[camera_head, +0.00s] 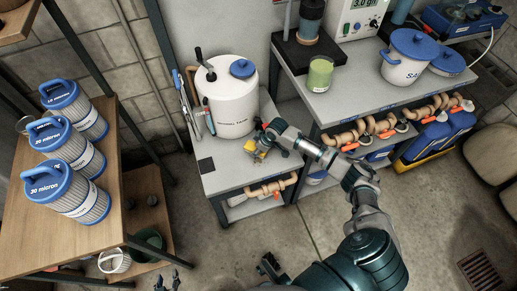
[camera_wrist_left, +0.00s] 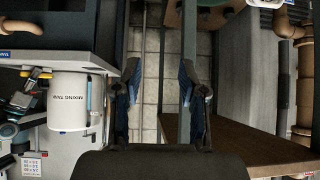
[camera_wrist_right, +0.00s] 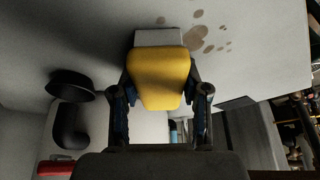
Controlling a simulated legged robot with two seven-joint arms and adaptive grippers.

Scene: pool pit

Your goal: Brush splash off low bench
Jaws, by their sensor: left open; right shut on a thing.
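The low bench (camera_head: 222,183) is a grey-topped unit with a white mixing tank (camera_head: 232,103) on it. Brown splash spots (camera_wrist_right: 208,38) lie on the surface, beside and to the right of the brush's pale end. In the head view the splash cannot be made out. My left gripper (camera_head: 168,282) is at the bottom edge, open and empty, also in its wrist view (camera_wrist_left: 159,78).
A wooden rack (camera_head: 40,235) with several blue-topped filter cartridges stands at the left. A higher grey bench (camera_head: 345,103) at the right bears a green cup (camera_head: 320,74) and a white bucket (camera_head: 405,62). Pipes run below. The floor in front (camera_head: 225,240) has free room.

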